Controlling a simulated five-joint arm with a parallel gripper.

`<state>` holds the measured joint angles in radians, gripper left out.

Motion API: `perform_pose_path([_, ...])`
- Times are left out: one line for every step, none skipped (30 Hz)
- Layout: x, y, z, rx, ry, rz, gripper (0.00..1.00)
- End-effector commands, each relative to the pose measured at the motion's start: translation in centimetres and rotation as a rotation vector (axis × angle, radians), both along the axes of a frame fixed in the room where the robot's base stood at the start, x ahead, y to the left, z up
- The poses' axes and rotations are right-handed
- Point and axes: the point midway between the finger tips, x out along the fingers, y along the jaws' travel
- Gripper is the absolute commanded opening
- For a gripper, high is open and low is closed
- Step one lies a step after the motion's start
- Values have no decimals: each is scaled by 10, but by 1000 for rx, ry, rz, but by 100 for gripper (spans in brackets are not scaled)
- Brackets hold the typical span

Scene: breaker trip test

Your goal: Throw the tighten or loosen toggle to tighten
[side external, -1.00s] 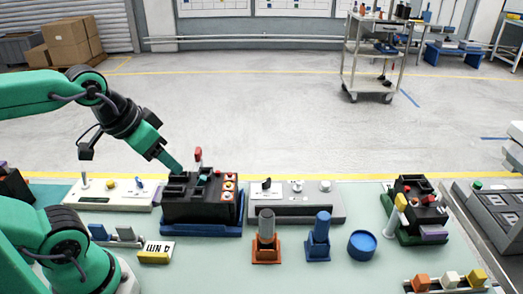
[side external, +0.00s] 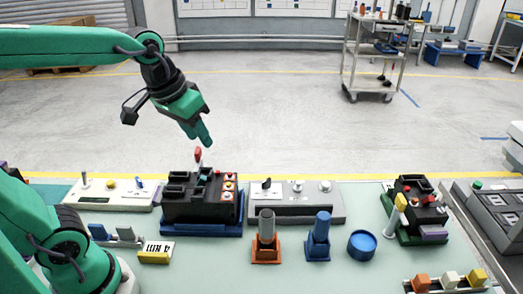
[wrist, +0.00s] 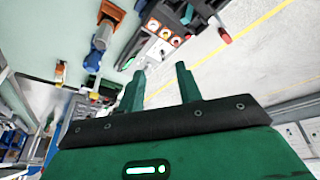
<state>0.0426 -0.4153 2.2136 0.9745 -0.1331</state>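My gripper (side external: 205,143) is in the air just above the red-tipped lever (side external: 198,155) of a black breaker unit (side external: 195,206). In the wrist view my gripper's (wrist: 160,85) two fingers stand apart with nothing between them. The red tip (wrist: 224,38) and the unit's round buttons (wrist: 165,42) show beyond the fingers. A grey panel (side external: 297,208) right of the unit carries a black toggle (side external: 266,184). No tighten or loosen label is readable, so I cannot tell which one is the toggle.
In front stand an orange-based post (side external: 266,240), a blue post (side external: 319,238), a blue round cup (side external: 362,245) and a small yellow-white block (side external: 157,252). Another black unit with a yellow handle (side external: 400,203) is at right. The air above the bench is clear.

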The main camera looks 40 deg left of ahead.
Motion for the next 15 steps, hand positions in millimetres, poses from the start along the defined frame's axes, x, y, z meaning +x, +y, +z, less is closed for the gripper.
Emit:
perform_pose_path([10,-2,0,-4,17,8,35])
perform_pose_path([16,-3,1,-6,26,12,35])
perform_pose_path([23,-5,1,-9,37,20,35])
perform_pose_path([29,-6,1,-12,44,26,35])
perform_pose_path([34,-7,1,-15,52,31,35])
perform_pose_path([42,-9,1,-18,65,38,35])
perform_pose_path([47,-10,0,-20,73,44,35])
perform_pose_path([53,-12,0,-22,81,49,35])
perform_pose_path([60,-14,-1,-25,92,57,35])
perform_pose_path([66,-15,-2,-26,99,63,35])
perform_pose_path([72,-17,-3,-28,109,69,35])
perform_pose_path([79,-18,-5,-30,120,77,35])
perform_pose_path([85,-20,-7,-32,129,82,35])
perform_pose_path([90,-22,-8,-32,136,88,35])
perform_pose_path([98,-24,-10,-34,146,95,35])
